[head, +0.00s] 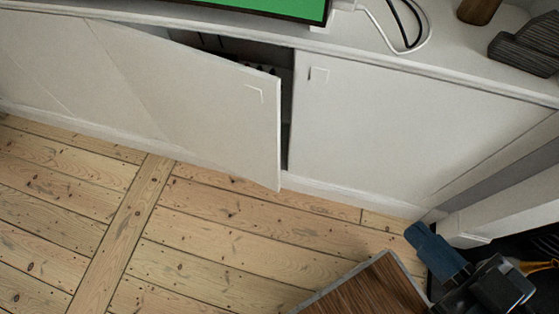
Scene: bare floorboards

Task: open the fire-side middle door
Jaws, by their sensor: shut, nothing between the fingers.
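A low white cabinet (62,112) runs along the wall. One white door (205,98) in the middle of the picture stands partly open. Its free right edge is swung out towards me, and its left side stays at the cabinet. A dark gap (286,90) shows behind it, with only a little of the inside visible. A shut door (400,125) lies to its right, nearer the fireplace side. Both have a small corner-shaped handle mark near the top. My gripper (420,234), blue and black, is shut and empty at the lower right, apart from the doors.
A green screen (270,5) stands on the cabinet top, with cables (408,30) and dark stacked pieces (528,48) to its right. A brown wooden top (365,290) is at the bottom. A white surround (505,205) is at right. Floorboards (215,235) in front are clear.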

